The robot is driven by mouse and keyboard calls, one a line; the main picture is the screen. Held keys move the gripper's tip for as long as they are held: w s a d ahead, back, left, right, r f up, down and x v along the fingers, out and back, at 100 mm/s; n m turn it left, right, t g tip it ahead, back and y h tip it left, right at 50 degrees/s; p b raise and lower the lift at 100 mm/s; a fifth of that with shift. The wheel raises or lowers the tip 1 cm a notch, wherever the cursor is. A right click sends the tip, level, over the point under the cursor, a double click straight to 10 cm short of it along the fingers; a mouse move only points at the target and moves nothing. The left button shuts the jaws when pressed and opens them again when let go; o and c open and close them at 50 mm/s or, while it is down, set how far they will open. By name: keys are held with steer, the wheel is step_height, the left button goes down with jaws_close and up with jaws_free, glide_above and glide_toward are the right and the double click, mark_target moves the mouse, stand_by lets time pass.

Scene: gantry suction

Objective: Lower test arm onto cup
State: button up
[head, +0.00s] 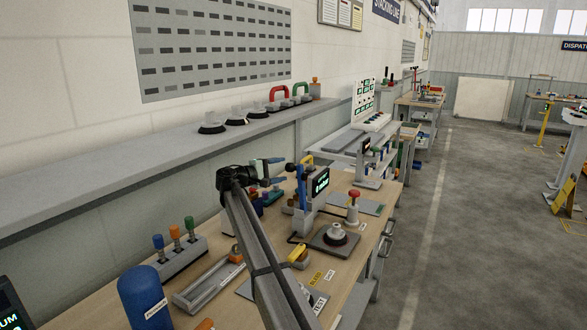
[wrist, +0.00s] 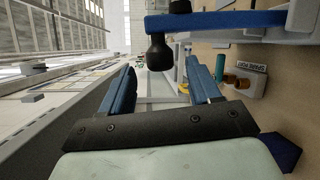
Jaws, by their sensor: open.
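The test stand stands on the wooden bench, with a dark display (head: 319,182) and an upright blue test arm (head: 302,187). A suction cup (head: 335,236) with a dark rim and pale top sits on a grey plate to the right of the stand's foot. My gripper (head: 281,170) is open and empty, left of the blue arm at about its upper part. In the wrist view, a blue bar (wrist: 225,20), apparently the test arm, crosses the top. Its black knob (wrist: 160,55) appears just beyond and between my open fingertips (wrist: 161,62). Contact cannot be told.
A red-topped post (head: 353,205) stands behind the cup. A blue cylinder (head: 145,298), a block with coloured-top pegs (head: 178,258) and a grey rail fixture (head: 208,284) occupy the near left. The wall shelf (head: 160,145) holds several suction cups.

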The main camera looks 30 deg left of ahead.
mark_target(294, 167)
steer(key=x, duration=0.6)
steer(key=shift+w+d+f, duration=0.1)
steer(key=shift+w+d, duration=0.1)
steer(key=shift+w, duration=0.15)
steer(key=shift+c, duration=0.3)
jaws_close()
